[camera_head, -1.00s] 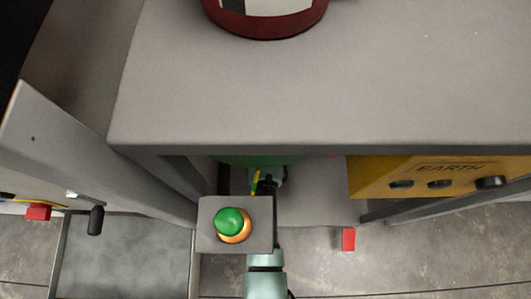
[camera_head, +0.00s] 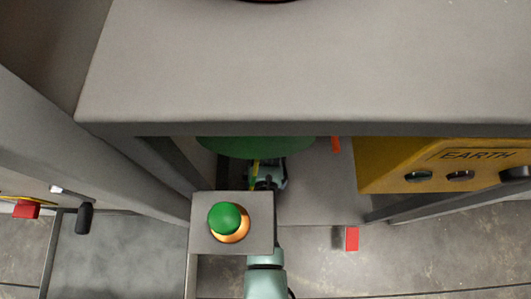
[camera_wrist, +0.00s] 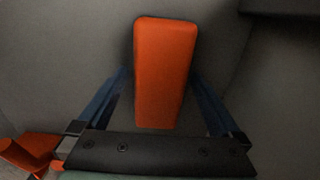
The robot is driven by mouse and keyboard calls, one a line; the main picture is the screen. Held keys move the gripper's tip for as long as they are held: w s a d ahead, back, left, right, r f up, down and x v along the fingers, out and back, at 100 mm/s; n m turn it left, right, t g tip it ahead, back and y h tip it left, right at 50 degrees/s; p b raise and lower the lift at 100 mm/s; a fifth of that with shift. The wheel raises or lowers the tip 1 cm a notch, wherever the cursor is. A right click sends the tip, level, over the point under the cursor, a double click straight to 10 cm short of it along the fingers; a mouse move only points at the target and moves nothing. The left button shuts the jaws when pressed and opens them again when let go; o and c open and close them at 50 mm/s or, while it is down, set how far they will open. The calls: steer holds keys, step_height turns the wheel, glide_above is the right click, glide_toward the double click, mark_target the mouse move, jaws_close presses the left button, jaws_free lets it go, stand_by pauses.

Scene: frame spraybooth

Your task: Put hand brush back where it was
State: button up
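In the wrist view an orange block-shaped piece (camera_wrist: 165,75), which may be part of the hand brush, stands between the blue fingers of my gripper (camera_wrist: 160,75). The fingers are spread to either side, their far ends close to its edges. I cannot tell whether they press on it. In the head view my gripper (camera_head: 266,178) is low, under the front edge of the grey top and close to a green rounded object (camera_head: 255,146). No bristles show, and the brush cannot be made out in the head view.
The grey top (camera_head: 300,75) overhangs my arm. A box with a green button (camera_head: 225,218) stands in front. A yellow EARTH box (camera_head: 440,170) is at right. A red block (camera_head: 351,238) and an orange piece (camera_head: 336,144) lie right of my arm. Another orange object (camera_wrist: 35,150) is lower left.

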step_height(320, 180, up, 12)
steer(key=p, duration=0.7)
steer(key=shift+r+p, duration=0.2)
steer(key=shift+p, duration=0.1)
